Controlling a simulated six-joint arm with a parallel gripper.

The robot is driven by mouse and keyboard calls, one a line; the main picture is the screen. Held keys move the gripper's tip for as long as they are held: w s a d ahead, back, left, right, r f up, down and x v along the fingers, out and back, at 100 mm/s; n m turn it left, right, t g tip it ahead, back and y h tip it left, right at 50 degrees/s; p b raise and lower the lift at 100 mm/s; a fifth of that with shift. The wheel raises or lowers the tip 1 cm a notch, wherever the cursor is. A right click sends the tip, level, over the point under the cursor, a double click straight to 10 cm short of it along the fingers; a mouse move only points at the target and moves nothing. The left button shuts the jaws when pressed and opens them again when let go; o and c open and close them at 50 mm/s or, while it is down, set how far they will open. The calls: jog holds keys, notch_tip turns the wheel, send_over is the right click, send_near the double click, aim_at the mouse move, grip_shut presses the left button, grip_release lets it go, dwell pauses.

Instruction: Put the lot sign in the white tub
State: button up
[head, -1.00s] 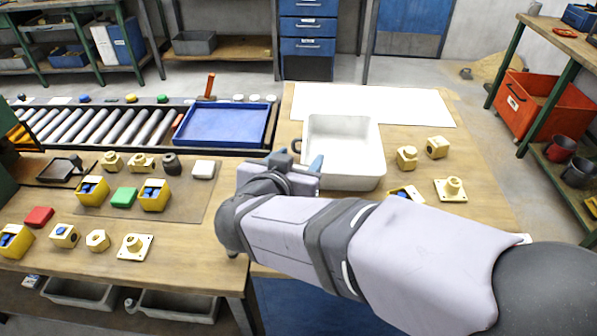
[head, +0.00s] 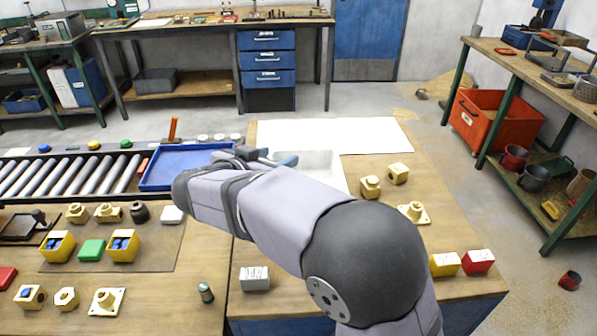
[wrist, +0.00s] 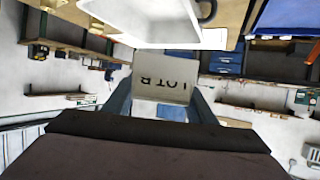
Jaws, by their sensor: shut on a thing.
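The lot sign (wrist: 160,84) is a pale plate with dark letters, seen inverted in the wrist view. My gripper (wrist: 160,100) is shut on it, with a finger at each side. In the head view my gripper (head: 270,158) is beyond my forearm, near the left side of the white tub (head: 322,163); the sign cannot be made out there. My arm hides much of the tub. The tub also shows at the top of the wrist view (wrist: 150,28), apart from the sign.
A blue tray (head: 160,182) lies left of my gripper, by the roller conveyor (head: 70,180). A white sheet (head: 370,135) lies behind the tub. Yellow brass-like fittings (head: 370,187) stand to its right. A white marked block (head: 255,278) stands at the front.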

jog(key=w+d+f+m+g+h+p, duration=0.2)
jog(key=w+d+m+h, duration=0.1)
jog(key=w+d, duration=0.4)
jog(key=shift+w+a+f+p, duration=0.15)
jog(key=shift+a+f, duration=0.1)
jog(key=shift+f, duration=1.45)
jog(key=shift+w+a+f+p, duration=0.15)
jog(key=shift+a+f, duration=0.1)
jog(key=shift+f, duration=1.4)
jog(key=shift+w+a+f, duration=0.15)
jog(key=shift+a+f, duration=0.1)
jog(key=shift+f, duration=1.45)
jog(key=shift+f, duration=0.4)
jog(key=shift+f, duration=0.25)
jog(key=o, duration=1.1)
jog(key=shift+s, duration=0.1)
jog(key=shift+f, duration=0.1)
